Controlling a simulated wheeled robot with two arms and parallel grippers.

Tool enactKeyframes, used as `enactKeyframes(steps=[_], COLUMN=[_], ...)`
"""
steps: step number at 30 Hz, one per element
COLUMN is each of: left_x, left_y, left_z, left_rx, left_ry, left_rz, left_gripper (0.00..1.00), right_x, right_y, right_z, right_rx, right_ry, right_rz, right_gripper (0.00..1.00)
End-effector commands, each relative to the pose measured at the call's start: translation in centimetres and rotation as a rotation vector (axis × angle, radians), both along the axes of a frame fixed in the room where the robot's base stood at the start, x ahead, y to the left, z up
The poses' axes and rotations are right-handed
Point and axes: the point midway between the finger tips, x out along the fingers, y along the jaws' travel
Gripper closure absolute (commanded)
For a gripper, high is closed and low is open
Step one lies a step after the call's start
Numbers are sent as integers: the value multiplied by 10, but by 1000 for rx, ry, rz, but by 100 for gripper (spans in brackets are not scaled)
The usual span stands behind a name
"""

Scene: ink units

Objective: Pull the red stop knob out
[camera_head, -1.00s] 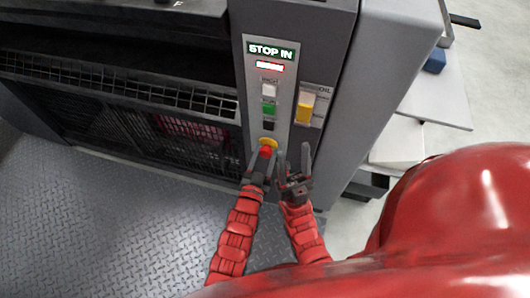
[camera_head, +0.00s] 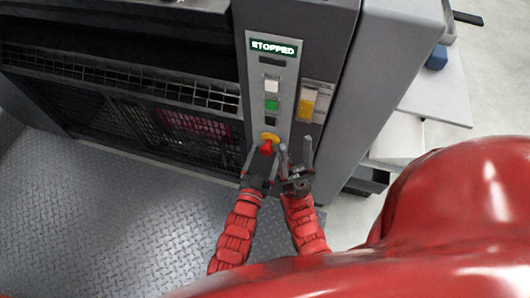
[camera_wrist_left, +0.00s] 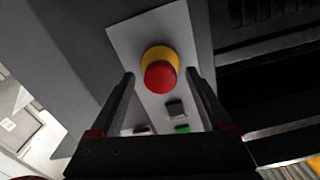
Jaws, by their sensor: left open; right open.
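The red stop knob (camera_head: 266,147) sits on a yellow collar (camera_head: 270,137) low on the light control panel (camera_head: 286,68). The knob (camera_wrist_left: 159,77) also shows in the left wrist view, between my left fingers and apart from them. My left gripper (camera_head: 263,160) is open with one finger on each side of the knob. My right gripper (camera_head: 296,152) is open and empty just right of the left one. The display (camera_head: 273,48) above appears to read "STOPPED".
A white button (camera_head: 272,86) and a green button (camera_head: 271,104) sit above the knob. A yellow oil unit (camera_head: 307,104) is mounted to their right. A dark mesh guard (camera_head: 130,115) is at left. The tread-plate floor (camera_head: 110,220) is clear.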

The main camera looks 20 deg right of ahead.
Motion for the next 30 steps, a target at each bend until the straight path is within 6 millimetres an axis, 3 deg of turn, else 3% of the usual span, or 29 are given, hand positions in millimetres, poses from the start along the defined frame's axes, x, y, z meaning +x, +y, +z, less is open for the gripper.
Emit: enactKeyframes(steps=[18,24,30], left_x=[-116,-134,-137], left_y=[78,90,92], left_z=[-1,0,0], left_rx=[4,2,1], left_ry=[6,3,2], left_rz=[0,0,-1], left_gripper=[19,19,19], right_x=[0,0,0], right_y=[0,0,0], right_z=[16,17,17], right_rx=[0,0,0], right_ry=[0,0,0], right_rz=[0,0,0], right_gripper=[50,50,50])
